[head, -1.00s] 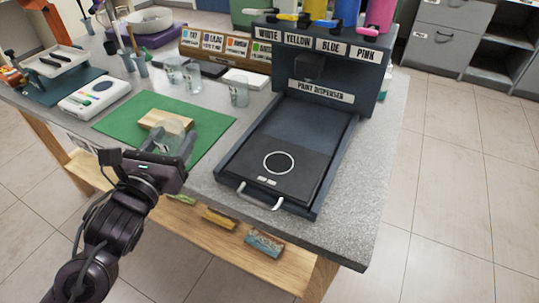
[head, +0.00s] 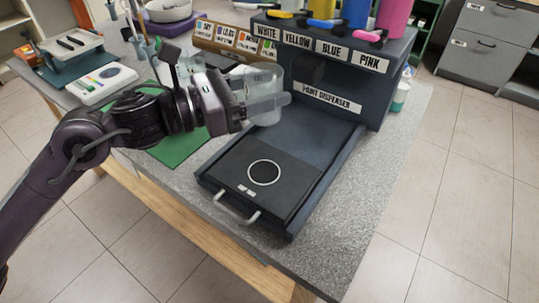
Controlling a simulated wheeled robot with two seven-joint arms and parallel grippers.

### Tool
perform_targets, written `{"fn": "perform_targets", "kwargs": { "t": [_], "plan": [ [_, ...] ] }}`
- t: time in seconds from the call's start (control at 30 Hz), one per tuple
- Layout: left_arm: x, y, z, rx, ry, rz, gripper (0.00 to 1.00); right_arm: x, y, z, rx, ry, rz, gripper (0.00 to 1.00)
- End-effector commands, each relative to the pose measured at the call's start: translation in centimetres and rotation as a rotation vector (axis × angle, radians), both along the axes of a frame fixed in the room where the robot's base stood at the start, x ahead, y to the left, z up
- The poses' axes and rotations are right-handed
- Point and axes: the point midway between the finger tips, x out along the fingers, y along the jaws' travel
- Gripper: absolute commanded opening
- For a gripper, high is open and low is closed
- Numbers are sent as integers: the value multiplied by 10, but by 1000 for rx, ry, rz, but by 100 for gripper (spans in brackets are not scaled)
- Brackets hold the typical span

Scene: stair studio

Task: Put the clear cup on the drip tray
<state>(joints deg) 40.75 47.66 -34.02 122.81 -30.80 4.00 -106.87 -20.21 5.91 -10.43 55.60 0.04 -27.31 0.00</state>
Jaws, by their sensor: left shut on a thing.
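My left gripper (head: 272,100) is shut on the clear cup (head: 264,90), a see-through cup held upright above the table at the left of the paint dispenser. The gripper's fingers lie around the cup's sides. The dark drip tray (head: 238,194), with a white ring (head: 264,173) and a metal handle (head: 236,209), lies flat in front of the paint dispenser (head: 330,75). The cup is up and to the left of the far part of the tray, apart from the ring, and nothing stands on the ring. My right gripper is out of view.
A green mat (head: 181,150) lies partly behind my left arm. A white device with colour keys (head: 101,85) stands at the left. Labelled colour levers and bottles top the dispenser. A small cup (head: 400,97) stands right of it. The tray's surface is clear.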

Motion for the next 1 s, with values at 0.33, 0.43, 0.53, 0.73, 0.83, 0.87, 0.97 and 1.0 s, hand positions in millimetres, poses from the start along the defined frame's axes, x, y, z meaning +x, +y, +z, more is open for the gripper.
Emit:
{"fn": "perform_targets", "kwargs": {
  "t": [0.33, 0.43, 0.53, 0.73, 0.83, 0.87, 0.97, 1.0],
  "plan": [
    [0, 0, -87, -2, 2, 2, 32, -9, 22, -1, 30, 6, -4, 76],
    [0, 0, -99, -1, 1, 2, 32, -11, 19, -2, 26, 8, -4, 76],
    [0, 0, -106, -1, -2, 2, 32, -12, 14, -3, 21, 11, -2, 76],
    [0, 0, -135, -1, 3, 3, 32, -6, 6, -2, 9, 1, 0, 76],
    [0, 0, -144, -2, -1, 2, 32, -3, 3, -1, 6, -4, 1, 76],
    [0, 0, -146, -2, -2, 2, 32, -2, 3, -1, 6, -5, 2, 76],
    [0, 0, -147, -2, -4, 2, 32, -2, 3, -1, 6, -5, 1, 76],
    [0, 0, -147, -2, -4, 2, 32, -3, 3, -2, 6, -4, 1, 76]
  ]
}}
